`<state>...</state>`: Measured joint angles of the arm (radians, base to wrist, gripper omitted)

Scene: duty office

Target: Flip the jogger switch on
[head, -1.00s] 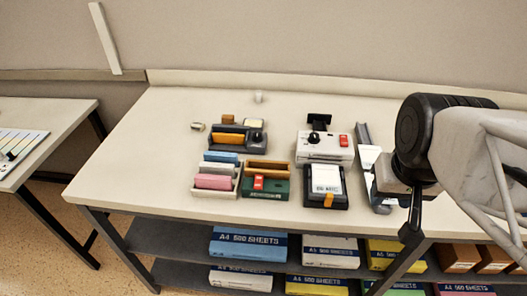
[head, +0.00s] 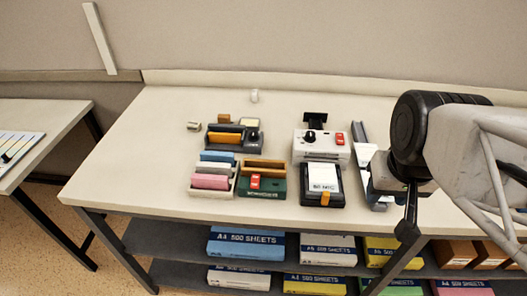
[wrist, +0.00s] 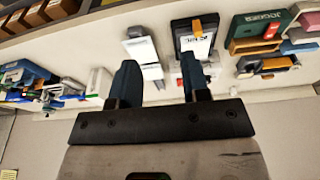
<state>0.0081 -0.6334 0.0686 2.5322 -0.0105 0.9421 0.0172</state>
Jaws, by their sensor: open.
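The jogger is a green unit (head: 280,188) at the front middle of the bench, with a tan slotted top and a red switch (head: 254,182) on its left part. In the wrist view the green jogger (wrist: 258,20) is at the upper right, its name lettering legible, with the red switch (wrist: 271,31) on it. I cannot tell which way the switch is set. My gripper (wrist: 158,78) is open and empty, its two dark blue fingers apart. In the head view my gripper (head: 407,231) is near the bench's front edge, well to the right of the jogger.
A black tray with a white pad (head: 322,176) and a long grey-white device (head: 366,165) stand between the jogger and my gripper. A white unit (head: 308,152) with a black knob and another red switch is behind.

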